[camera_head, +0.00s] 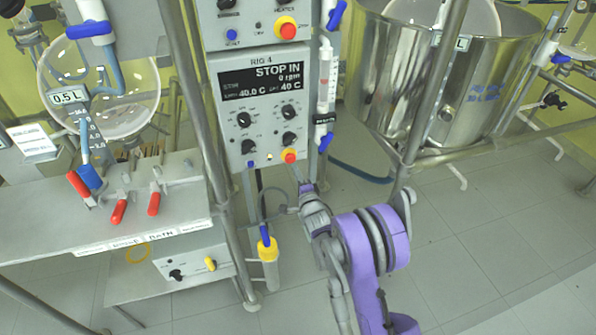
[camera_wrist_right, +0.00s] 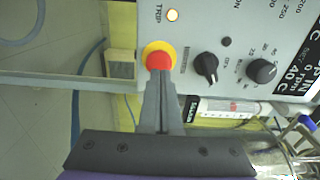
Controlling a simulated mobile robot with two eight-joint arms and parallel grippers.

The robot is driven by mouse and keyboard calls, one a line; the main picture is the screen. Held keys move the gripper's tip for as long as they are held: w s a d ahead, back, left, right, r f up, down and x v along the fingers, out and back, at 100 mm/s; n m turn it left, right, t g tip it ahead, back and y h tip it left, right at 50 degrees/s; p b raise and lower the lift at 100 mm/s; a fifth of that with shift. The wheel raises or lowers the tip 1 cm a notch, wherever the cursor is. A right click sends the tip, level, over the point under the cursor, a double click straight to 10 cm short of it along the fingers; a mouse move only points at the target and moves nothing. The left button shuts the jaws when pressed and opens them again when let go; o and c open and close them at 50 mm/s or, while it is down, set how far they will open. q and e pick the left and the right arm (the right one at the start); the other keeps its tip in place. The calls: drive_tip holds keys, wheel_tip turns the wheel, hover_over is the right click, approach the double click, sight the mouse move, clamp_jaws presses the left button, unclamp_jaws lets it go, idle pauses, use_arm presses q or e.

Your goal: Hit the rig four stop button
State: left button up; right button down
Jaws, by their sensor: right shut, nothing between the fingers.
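The rig four control box (camera_head: 262,135) carries the label RIG 4 and a dark display reading STOP IN, 0 rpm and 40 C. Its red stop button (camera_head: 289,156) on a yellow collar is at the lower right of the panel. The button also shows in the right wrist view (camera_wrist_right: 159,61). My right gripper (camera_head: 299,175) is shut and empty, its fingertips just below the button in the head view. In the wrist view the fingertips (camera_wrist_right: 161,76) overlap the button's lower edge; I cannot tell whether they touch. My left gripper is not in view.
Another red button (camera_head: 287,28) sits on the box above. Black knobs (camera_wrist_right: 206,68) and a lit TRIP lamp (camera_wrist_right: 172,15) are near the stop button. A metal post (camera_head: 200,110) stands left of the panel, a steel vessel (camera_head: 400,75) right. The floor at lower right is clear.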

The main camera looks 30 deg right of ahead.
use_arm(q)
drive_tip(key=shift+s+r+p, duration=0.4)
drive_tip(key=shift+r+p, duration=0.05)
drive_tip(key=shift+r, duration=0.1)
use_arm(e)
drive_tip(key=v, duration=1.1)
drive_tip(key=shift+s+r, duration=0.1)
drive_tip(key=shift+r, duration=0.05)
